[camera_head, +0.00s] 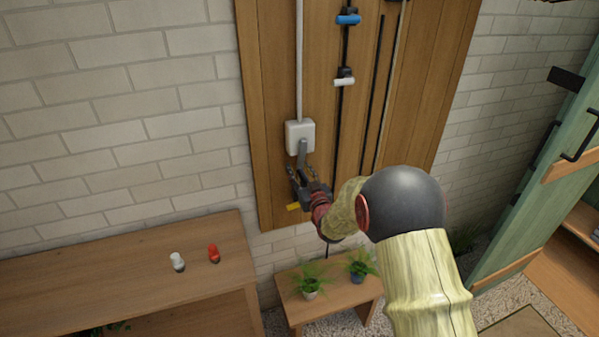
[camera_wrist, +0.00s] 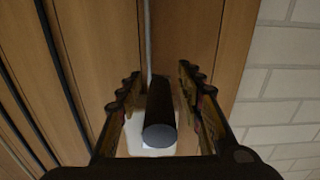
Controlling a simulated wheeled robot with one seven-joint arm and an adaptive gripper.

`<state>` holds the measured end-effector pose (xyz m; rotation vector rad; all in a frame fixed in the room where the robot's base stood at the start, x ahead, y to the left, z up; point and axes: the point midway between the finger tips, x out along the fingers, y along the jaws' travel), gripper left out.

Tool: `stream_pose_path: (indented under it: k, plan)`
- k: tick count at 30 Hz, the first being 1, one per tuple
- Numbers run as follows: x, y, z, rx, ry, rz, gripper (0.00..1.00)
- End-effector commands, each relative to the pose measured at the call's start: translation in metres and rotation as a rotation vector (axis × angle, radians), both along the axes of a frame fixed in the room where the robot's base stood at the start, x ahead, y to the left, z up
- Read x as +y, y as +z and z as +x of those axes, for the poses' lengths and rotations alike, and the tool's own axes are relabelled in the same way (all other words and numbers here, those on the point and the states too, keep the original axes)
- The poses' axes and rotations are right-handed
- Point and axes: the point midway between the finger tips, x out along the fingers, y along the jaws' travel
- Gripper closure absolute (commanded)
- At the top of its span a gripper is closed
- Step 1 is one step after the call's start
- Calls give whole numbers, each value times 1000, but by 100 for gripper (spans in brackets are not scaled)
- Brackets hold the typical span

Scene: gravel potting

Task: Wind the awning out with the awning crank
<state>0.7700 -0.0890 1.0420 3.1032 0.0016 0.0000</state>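The awning crank's white box (camera_head: 300,136) is fixed to the wooden wall panel, with a grey crank arm (camera_head: 302,155) hanging down from it. My gripper (camera_head: 308,176) is at the lower end of this arm, and hides part of it. In the wrist view a dark round crank handle (camera_wrist: 159,134) points at the camera between my two fingers (camera_wrist: 158,76). The fingers stand apart on either side of it, with visible gaps. The white box (camera_wrist: 135,135) shows behind the handle. The awning itself is not clearly in view.
Blue (camera_head: 348,19) and white (camera_head: 344,81) handles sit on a dark rod right of the crank. A yellow piece (camera_head: 293,207) shows below my gripper. A small bench (camera_head: 330,305) with potted plants and a wooden table (camera_head: 120,262) stand below. A green door (camera_head: 540,190) is at right.

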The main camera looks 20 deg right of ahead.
Motion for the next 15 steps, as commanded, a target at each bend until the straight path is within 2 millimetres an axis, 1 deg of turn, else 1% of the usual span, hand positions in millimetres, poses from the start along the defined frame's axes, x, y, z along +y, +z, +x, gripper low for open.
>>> stream_pose_path:
  k: [3,15]
  plan:
    - [0,0,0,0,0,0,64]
    - [0,0,0,0,0,0,87]
